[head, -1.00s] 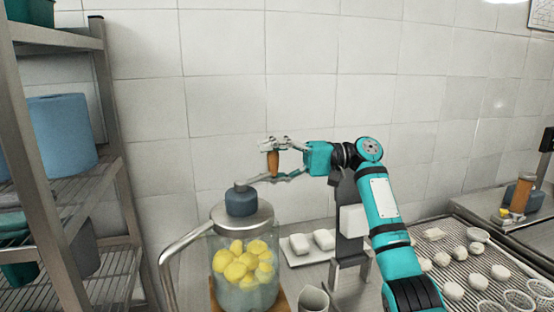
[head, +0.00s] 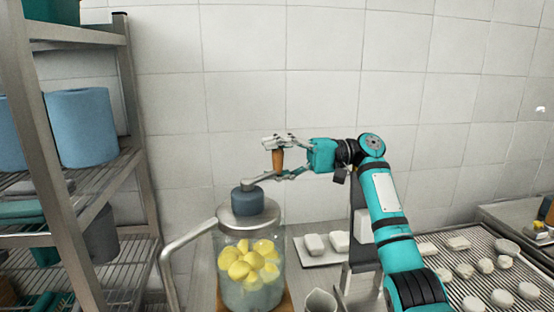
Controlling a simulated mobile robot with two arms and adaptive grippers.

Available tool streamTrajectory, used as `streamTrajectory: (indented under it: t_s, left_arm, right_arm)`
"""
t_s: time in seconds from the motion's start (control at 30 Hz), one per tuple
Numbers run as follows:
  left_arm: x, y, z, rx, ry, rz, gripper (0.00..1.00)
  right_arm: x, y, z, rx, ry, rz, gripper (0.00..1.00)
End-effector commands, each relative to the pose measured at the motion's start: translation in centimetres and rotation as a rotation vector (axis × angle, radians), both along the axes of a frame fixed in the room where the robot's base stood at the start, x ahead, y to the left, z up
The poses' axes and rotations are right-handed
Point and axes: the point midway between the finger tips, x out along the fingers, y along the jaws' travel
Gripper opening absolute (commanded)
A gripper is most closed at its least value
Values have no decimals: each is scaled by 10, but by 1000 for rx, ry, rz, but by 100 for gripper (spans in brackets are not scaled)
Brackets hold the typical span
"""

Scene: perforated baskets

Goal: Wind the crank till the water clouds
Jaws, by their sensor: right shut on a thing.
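A glass jar (head: 245,295) with a metal lid (head: 249,215) stands on a wooden base. Several yellow lumps (head: 247,263) lie in cloudy, greyish water inside. A blue-grey hub (head: 247,201) sits on the lid, and a crank arm (head: 262,182) leads from it to an upright orange-brown handle (head: 278,161). My right gripper (head: 279,155) is shut on that handle, above and to the right of the lid. My left gripper is not in view.
A metal shelf rack (head: 125,110) with blue rolls (head: 81,127) stands at the left. A tray with white blocks (head: 315,244) lies behind the jar. A metal cup (head: 320,302) is at the front. Pale lumps (head: 465,271) lie on a ribbed surface at the right.

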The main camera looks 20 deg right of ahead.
Motion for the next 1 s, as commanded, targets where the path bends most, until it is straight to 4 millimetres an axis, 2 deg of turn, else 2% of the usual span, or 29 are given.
streamTrajectory:
  t_s: [0.03, 0.97, 1.0]
  left_arm:
    - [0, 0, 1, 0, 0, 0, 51]
    - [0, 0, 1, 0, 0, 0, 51]
    - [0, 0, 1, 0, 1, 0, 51]
  right_arm:
    - [2, -1, 6, 10, -7, -11, 0]
    - [2, -1, 6, 10, -5, -10, 0]
    - [2, -1, 6, 10, -6, -10, 59]
